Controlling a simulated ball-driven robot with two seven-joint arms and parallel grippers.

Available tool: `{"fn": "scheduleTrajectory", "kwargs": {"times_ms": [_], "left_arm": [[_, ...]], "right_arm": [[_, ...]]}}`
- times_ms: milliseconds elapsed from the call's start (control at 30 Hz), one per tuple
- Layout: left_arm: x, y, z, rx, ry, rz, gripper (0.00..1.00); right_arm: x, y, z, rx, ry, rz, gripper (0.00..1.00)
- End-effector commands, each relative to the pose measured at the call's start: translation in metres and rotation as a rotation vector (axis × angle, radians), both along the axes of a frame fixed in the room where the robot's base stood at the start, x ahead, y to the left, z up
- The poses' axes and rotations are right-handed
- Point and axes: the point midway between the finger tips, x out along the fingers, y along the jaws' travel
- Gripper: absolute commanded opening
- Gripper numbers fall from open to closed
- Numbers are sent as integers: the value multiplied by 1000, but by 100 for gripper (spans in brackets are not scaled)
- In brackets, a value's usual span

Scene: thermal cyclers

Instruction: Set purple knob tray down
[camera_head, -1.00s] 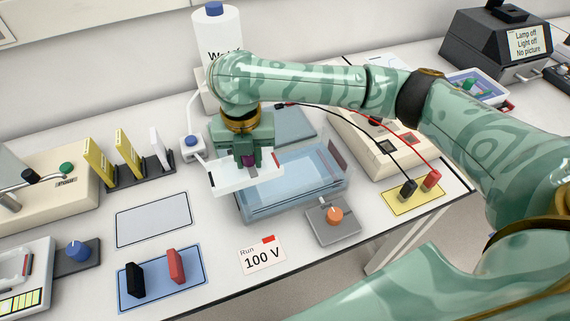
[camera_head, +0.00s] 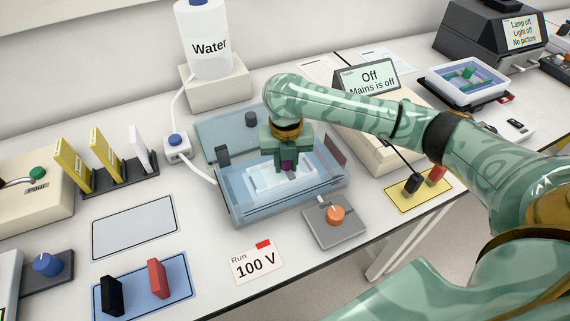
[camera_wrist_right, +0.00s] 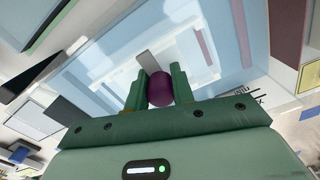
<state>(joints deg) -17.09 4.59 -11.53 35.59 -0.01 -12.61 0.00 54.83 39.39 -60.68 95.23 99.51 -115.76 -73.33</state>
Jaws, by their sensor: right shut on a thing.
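The purple knob (camera_head: 288,166) of the white tray shows between the fingers of my right gripper (camera_head: 287,168), which is shut on it. It also shows in the right wrist view (camera_wrist_right: 160,90). The white tray (camera_head: 262,183) is inside the clear blue tank (camera_head: 236,207), seen through its walls. I cannot tell whether the tray touches the tank floor. The tank shows in the right wrist view (camera_wrist_right: 110,55) beneath the gripper. My left gripper is not in view.
A water bottle (camera_head: 203,45) stands behind. A yellow pad (camera_head: 392,199) with black and red plugs is at right. An empty outlined pad (camera_head: 135,227) lies at left.

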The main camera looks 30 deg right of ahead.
Motion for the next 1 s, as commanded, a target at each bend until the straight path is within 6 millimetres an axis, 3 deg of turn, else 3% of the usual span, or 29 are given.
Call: {"fn": "scheduleTrajectory", "kwargs": {"times_ms": [233, 267, 333, 667, 767, 1000], "left_arm": [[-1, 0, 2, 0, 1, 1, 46], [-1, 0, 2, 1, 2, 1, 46], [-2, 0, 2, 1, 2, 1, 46], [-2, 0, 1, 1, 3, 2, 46], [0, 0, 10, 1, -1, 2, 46], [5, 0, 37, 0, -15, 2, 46]], "right_arm": [[0, 0, 0, -1, 0, 0, 0], [0, 0, -1, -1, 0, 0, 27], [0, 0, -1, -1, 0, 0, 46], [0, 0, 2, 0, 0, 1, 46], [0, 0, 18, 0, -3, 0, 46], [0, 1, 77, 0, -5, 0, 46]]}}
